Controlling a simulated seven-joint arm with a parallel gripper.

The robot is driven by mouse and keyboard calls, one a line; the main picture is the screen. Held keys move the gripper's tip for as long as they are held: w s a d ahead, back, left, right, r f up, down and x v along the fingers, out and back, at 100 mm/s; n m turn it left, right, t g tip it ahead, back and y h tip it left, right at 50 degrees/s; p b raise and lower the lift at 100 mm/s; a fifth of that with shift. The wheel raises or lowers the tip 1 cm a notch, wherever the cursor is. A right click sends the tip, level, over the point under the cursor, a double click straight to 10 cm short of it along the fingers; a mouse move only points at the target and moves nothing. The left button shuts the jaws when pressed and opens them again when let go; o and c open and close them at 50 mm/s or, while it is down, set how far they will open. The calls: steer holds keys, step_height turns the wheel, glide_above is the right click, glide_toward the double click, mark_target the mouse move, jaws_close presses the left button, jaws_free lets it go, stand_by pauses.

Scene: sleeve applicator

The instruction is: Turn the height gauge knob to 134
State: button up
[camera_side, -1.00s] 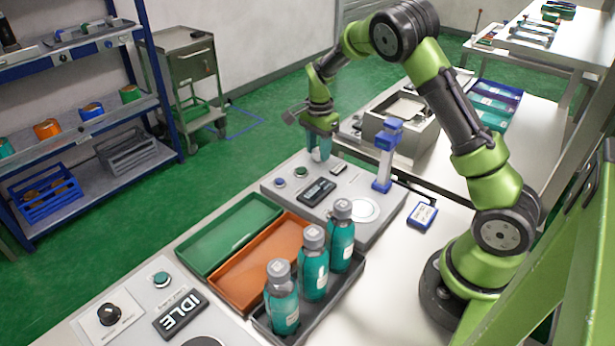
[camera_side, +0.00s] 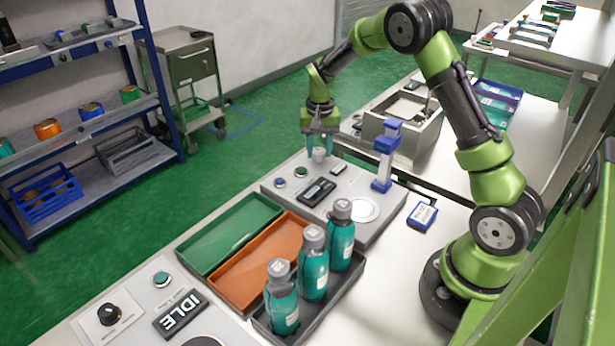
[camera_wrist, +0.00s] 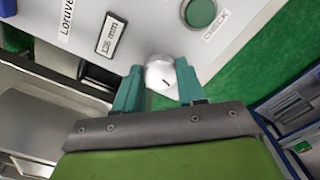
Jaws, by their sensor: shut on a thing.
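The white knob (camera_wrist: 162,76) sits on the grey panel between my two teal fingertips in the wrist view, with a short dark mark on its face. It also shows in the side view (camera_side: 319,155), at the far end of the panel. My gripper (camera_wrist: 160,84) is shut on the knob, one finger on each side. A small readout (camera_wrist: 111,35) beside the knob appears to read 136 mm; it is tiny in the side view (camera_side: 339,169). A blue gauge column (camera_side: 386,157) stands on the same panel to the right.
A green CHECK button (camera_wrist: 201,12) is near the knob. A dark display (camera_side: 316,191) lies on the panel. Green (camera_side: 228,235) and orange (camera_side: 255,266) trays and a dark tray of teal bottles (camera_side: 313,262) stand nearer the camera. A metal box (camera_side: 398,138) is behind the gauge.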

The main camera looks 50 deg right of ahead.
mark_target(319, 151)
steer(key=shift+r+n, duration=0.1)
steer(key=shift+n, duration=0.9)
steer(key=o, duration=1.1)
steer(key=shift+c, duration=0.2)
step_height(319, 151, up, 17)
